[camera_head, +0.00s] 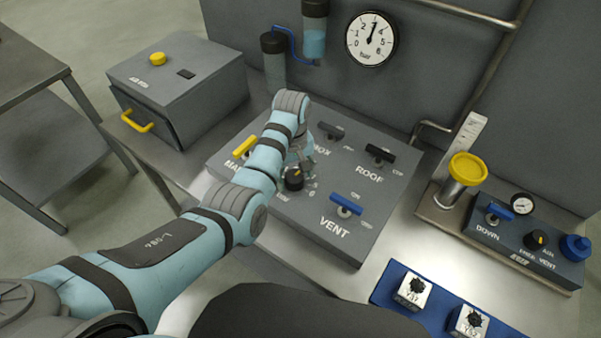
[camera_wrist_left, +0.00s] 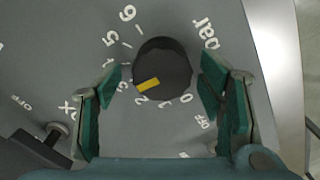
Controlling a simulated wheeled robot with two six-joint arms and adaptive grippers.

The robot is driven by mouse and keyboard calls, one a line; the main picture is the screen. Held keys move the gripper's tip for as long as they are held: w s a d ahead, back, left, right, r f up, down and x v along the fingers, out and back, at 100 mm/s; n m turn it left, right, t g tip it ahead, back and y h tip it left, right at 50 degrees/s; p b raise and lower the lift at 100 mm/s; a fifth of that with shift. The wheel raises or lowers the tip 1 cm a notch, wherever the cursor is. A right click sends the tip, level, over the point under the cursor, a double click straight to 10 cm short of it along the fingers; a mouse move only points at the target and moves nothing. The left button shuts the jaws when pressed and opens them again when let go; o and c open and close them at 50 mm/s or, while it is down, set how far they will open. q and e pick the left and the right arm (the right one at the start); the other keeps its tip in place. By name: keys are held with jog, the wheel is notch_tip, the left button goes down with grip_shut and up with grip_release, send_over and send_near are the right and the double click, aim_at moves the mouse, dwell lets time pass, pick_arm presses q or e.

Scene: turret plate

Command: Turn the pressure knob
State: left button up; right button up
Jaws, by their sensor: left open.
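The pressure knob (camera_head: 294,180) is a round black dial with a yellow mark, set in the grey sloped panel (camera_head: 325,230). In the left wrist view, the knob (camera_wrist_left: 165,62) has a printed scale around it, and its yellow mark points toward the 2 and 3 side. My left gripper (camera_head: 300,168) is over the panel at the knob. Its green-padded fingers (camera_wrist_left: 160,88) are open, one on each side of the knob, with a visible gap to it. The round gauge (camera_head: 371,39) on the wall has its needle pointing nearly straight up. My right gripper is not in view.
Near the knob are a yellow lever (camera_head: 245,146), a black ROOF lever (camera_head: 380,154) and a blue VENT lever (camera_head: 346,203). A grey box (camera_head: 180,85) stands left. A yellow-capped cylinder (camera_head: 467,168) and a smaller control box (camera_head: 520,240) stand right.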

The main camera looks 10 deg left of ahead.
pick_arm(q)
jog(key=shift+s+r, duration=0.2)
jog(key=shift+s, duration=0.2)
jog(key=shift+c, duration=1.2)
jog(key=c, duration=0.9)
jog(key=m, duration=0.5)
jog(key=o, duration=1.1)
jog(key=shift+c, duration=0.2)
jog(key=shift+o, duration=0.4)
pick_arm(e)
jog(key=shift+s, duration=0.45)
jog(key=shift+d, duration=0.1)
